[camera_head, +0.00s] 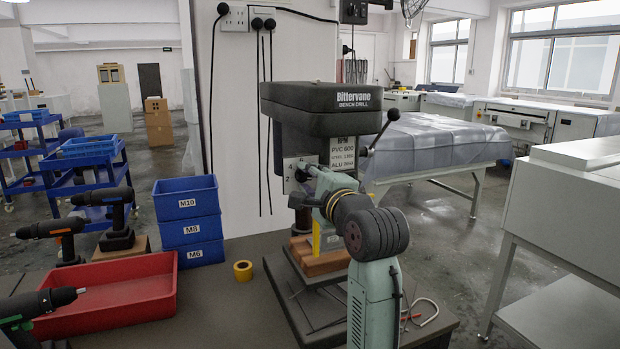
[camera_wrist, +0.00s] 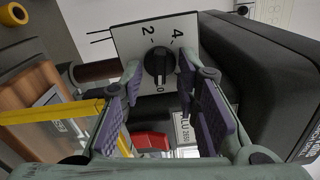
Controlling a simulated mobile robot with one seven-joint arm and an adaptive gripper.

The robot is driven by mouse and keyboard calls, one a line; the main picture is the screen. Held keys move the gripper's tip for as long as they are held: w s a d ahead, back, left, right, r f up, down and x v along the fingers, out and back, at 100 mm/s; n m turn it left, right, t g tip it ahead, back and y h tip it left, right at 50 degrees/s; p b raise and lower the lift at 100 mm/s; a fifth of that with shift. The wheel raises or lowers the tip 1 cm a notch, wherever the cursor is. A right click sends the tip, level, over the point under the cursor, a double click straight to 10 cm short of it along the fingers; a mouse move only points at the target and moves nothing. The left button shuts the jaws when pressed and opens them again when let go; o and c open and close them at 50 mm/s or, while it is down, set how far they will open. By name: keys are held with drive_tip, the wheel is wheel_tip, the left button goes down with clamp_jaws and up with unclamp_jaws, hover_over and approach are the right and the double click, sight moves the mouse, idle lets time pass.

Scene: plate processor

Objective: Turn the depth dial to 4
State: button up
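The depth dial (camera_wrist: 159,62) is a black round knob on a white plate (camera_wrist: 128,44) marked 0, 2 and 4. Its white mark appears to point at 0, at the lower edge of the knob in the wrist view. My gripper (camera_wrist: 160,80) is open, with one purple-padded finger on each side of the dial in that view. Nothing is held between the fingers, and contact with the knob cannot be made out.
The drill's lever with a black ball (camera_head: 393,114) sticks out to the right. Wooden blocks (camera_head: 322,263) lie on the drill base below my arm. Blue bins (camera_head: 189,232), a yellow tape roll (camera_head: 243,270) and a red tray (camera_head: 110,308) stand to the left.

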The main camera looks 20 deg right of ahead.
drive_tip(key=shift+c, duration=0.3)
clamp_jaws()
